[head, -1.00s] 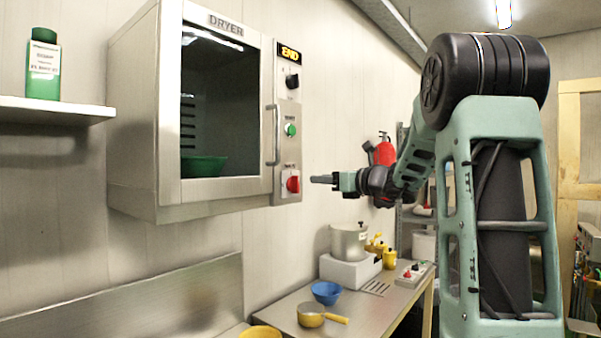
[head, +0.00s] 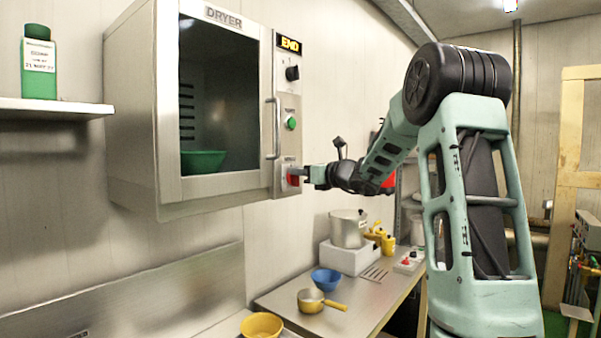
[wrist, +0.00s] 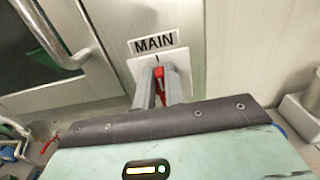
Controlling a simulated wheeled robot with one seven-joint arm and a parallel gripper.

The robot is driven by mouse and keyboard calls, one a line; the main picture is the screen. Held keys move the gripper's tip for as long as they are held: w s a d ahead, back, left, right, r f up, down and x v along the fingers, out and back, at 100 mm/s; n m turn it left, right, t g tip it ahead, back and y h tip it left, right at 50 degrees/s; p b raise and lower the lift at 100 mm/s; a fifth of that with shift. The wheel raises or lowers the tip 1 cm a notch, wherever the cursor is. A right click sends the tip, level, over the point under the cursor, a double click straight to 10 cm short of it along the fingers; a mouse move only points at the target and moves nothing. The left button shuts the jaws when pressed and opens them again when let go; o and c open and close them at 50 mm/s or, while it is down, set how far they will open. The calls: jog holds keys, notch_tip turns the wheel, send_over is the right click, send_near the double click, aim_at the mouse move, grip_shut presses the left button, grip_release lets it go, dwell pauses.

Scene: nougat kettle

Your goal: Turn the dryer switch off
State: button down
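The dryer (head: 150,110) hangs on the wall at left, with a control panel along the right of its door. At the panel's bottom is the red main switch (head: 293,177), partly covered by my gripper (head: 302,174). In the wrist view, a label reading MAIN sits above the red switch (wrist: 159,84). My gripper's two grey fingers (wrist: 159,90) reach the panel with the red switch handle between them. The fingers lie close on both sides of it, but I cannot tell whether they press on it. The handle looks roughly upright.
A green button (head: 291,123) and a black knob (head: 292,73) sit higher on the panel. The door handle (head: 273,128) stands out just left of it. A steel table (head: 345,310) below holds a pot (head: 348,229), a blue bowl (head: 326,279) and a saucepan (head: 311,301).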

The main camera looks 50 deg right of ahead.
jog(key=shift+f+b, duration=0.15)
jog(key=shift+b, duration=0.3)
jog(key=n+b, duration=0.3)
jog(key=b, duration=0.3)
jog(key=a+f+n+b, duration=0.1)
jog(key=n+b, duration=0.2)
jog(key=b, duration=0.3)
jog(key=n+b, duration=0.2)
jog(key=b, duration=0.3)
jog(key=shift+a+f+n+b, duration=0.15)
jog(key=shift+a+n+b, duration=0.05)
jog(key=shift+n+b, duration=0.2)
jog(key=n+b, duration=0.1)
jog(key=b, duration=0.1)
jog(key=n+b, duration=0.2)
jog(key=b, duration=0.1)
jog(key=n+b, duration=0.2)
jog(key=shift+a+f+b, duration=0.25)
jog(key=shift+b, duration=0.15)
jog(key=n+b, duration=0.4)
jog(key=shift+f, duration=0.1)
jog(key=c, duration=1.5)
grip_release()
jog(key=shift+s, duration=0.1)
